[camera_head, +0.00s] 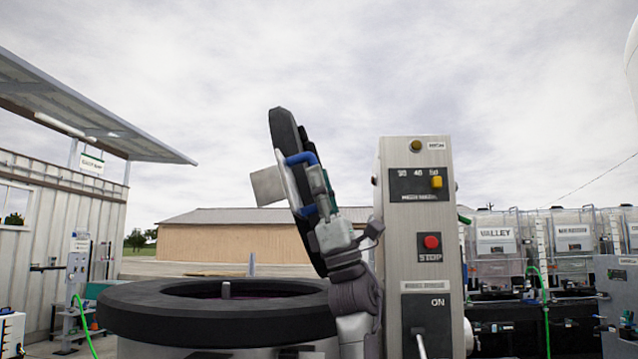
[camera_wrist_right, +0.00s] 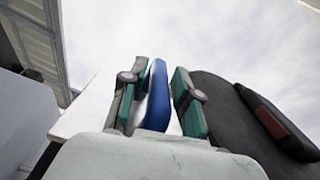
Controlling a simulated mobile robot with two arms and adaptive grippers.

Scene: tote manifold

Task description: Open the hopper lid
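The black round hopper lid (camera_head: 284,138) stands raised and steeply tilted above the right side of the hopper (camera_head: 140,312), whose mouth is uncovered. A blue handle (camera_head: 301,158) is on the lid. My right gripper (camera_head: 316,190) is at this handle. In the right wrist view, the blue handle (camera_wrist_right: 156,95) stands between the two green-and-grey fingers of my right gripper (camera_wrist_right: 160,72). A gap shows between the handle and the right finger, so the fingers are around it but look not clamped. The dark lid (camera_wrist_right: 218,105) fills the right side there. My left gripper is out of view.
A metal control post (camera_head: 425,270) with a red stop button (camera_head: 431,242) and a yellow knob (camera_head: 436,182) stands close right of my right arm. Clear tanks (camera_head: 497,236) line the back right. A shed (camera_head: 55,215) is at left. Open air lies above the hopper.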

